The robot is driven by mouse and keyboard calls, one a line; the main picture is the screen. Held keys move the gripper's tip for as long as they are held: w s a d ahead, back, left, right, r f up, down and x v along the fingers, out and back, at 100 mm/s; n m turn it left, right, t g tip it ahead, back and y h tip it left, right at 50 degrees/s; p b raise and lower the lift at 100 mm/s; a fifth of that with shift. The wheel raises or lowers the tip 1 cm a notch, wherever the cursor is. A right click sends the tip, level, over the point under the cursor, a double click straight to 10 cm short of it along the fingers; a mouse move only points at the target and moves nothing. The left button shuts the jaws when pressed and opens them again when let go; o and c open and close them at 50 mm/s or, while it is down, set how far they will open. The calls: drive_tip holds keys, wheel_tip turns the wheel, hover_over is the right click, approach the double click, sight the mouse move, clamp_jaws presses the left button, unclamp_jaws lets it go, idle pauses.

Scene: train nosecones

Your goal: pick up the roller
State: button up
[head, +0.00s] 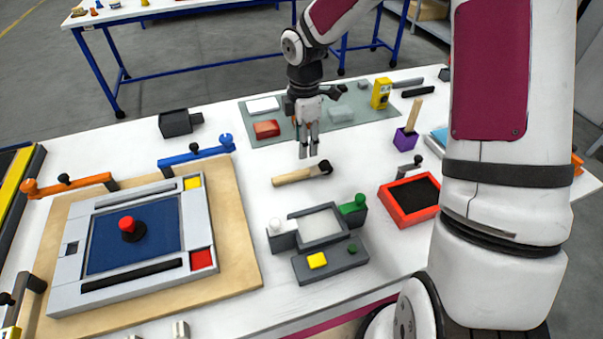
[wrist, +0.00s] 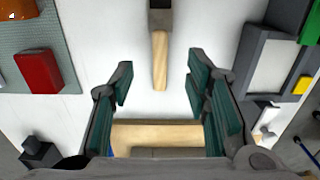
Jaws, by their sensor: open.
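The roller (head: 296,175) lies on the white table, with a pale wooden handle and a dark head at its right end. In the wrist view its handle (wrist: 160,62) runs up and down the picture, with the dark head at the top edge. My gripper (head: 308,154) points down above and just behind the roller in the head view. In the wrist view my gripper (wrist: 160,88) has its green-padded fingers wide apart, empty, with the handle's lower end centred in the gap. The fingers do not appear to touch it.
A grey-green mat (head: 285,128) with a red block (head: 266,128) lies behind. A grey frame fixture (head: 320,225) stands in front, a red tray (head: 409,197) right, and a tan board (head: 238,215) with a grey-and-blue panel left. White table is clear around the roller.

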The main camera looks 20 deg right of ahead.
hover_over(302, 171)
drive_tip(key=f, duration=0.5)
drive_tip(key=shift+d, duration=0.2)
drive_tip(key=shift+a+f+p, duration=0.2)
drive_tip(key=shift+f+p, duration=0.15)
drive_tip(key=shift+f, duration=2.45)
clamp_jaws()
